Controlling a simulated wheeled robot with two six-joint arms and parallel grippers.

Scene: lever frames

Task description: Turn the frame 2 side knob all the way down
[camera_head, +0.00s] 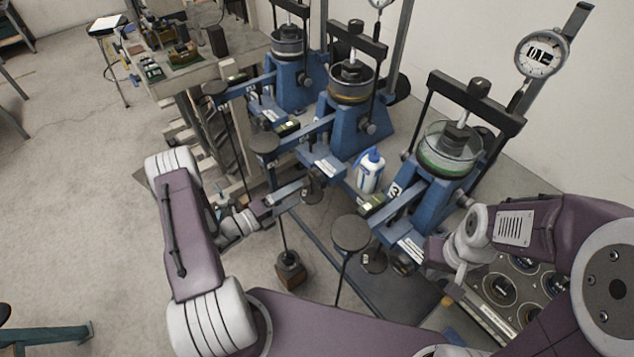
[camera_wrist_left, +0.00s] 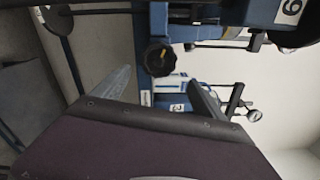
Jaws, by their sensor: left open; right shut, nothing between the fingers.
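Frame 2 (camera_head: 345,125) is the middle of three blue lever frames in the head view. Its side knob is not clear there, near my left gripper (camera_head: 277,198). In the left wrist view a black lobed knob (camera_wrist_left: 158,59) on a blue frame shows beyond and between the fingertips of my open left gripper (camera_wrist_left: 158,85). I see no contact, and depth is hard to judge. The left fingers point toward the lower front of frame 2 in the head view. My right gripper (camera_head: 452,290) is shut and empty, low at the right by frame 3.
Frame 3 (camera_head: 425,195) stands nearer, with a dial gauge (camera_head: 541,53) above; frame 1 (camera_head: 290,85) stands farther back. A white bottle with a blue cap (camera_head: 370,172) stands between frames 2 and 3.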

